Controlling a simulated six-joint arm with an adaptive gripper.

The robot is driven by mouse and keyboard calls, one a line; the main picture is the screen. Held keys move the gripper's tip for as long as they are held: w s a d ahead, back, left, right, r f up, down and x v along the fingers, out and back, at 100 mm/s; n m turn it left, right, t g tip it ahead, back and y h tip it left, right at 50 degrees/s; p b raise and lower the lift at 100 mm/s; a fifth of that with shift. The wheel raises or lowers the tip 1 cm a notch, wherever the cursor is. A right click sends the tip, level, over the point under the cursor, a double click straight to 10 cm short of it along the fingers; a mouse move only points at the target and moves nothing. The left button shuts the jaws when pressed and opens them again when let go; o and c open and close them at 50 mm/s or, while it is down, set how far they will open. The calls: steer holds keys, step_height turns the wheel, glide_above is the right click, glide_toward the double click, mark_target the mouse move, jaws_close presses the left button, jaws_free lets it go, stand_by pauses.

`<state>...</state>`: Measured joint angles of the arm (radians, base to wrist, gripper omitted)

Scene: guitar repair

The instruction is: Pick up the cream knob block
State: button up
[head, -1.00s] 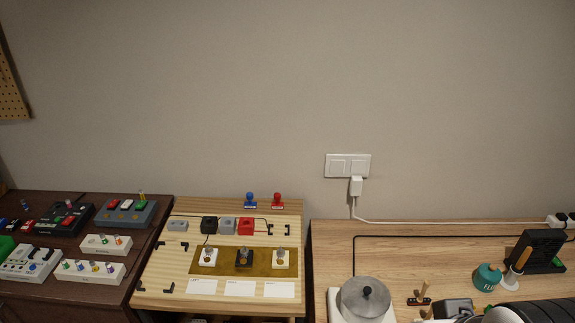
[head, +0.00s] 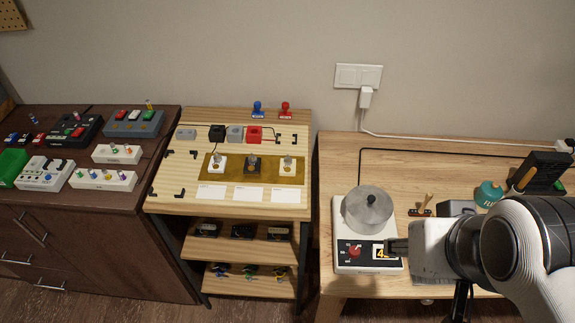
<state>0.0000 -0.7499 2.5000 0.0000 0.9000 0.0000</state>
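A cream block with a metal knob (head: 289,168) stands at the right end of the brass strip (head: 235,172) on the light wooden bench in the middle. A dark knob block (head: 253,167) and a white knob block (head: 217,165) stand to its left on the same strip. My gripper (head: 390,247) is at the lower right, in front of the hotplate's display, well to the right of the cream block and apart from it. Its dark fingertips are seen side-on, so their opening is hidden.
White cards (head: 248,195) lie in front of the strip. Red (head: 286,109) and blue (head: 258,109) stamps stand behind. Pedals cover the dark cabinet at left. Shelves under the bench hold small parts.

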steer(key=shift+w, duration=0.1)
stand_by(0.7)
steer(key=w+a+f+n+t, duration=0.1)
steer(key=w+a+f+t, duration=0.15)
steer(key=w, duration=1.05)
steer(key=n+t+y, duration=0.4)
steer(key=n+y, duration=0.1)
glide_toward(288, 164)
steer(key=shift+w+d+r, duration=0.2)
steer(key=shift+w+d, duration=0.3)
steer(key=shift+w, duration=0.25)
steer(key=shift+a+f+y, duration=0.35)
steer(key=shift+a+y, duration=0.05)
steer(key=shift+a, duration=0.1)
steer(key=shift+x, duration=1.3)
steer(key=shift+w, duration=0.1)
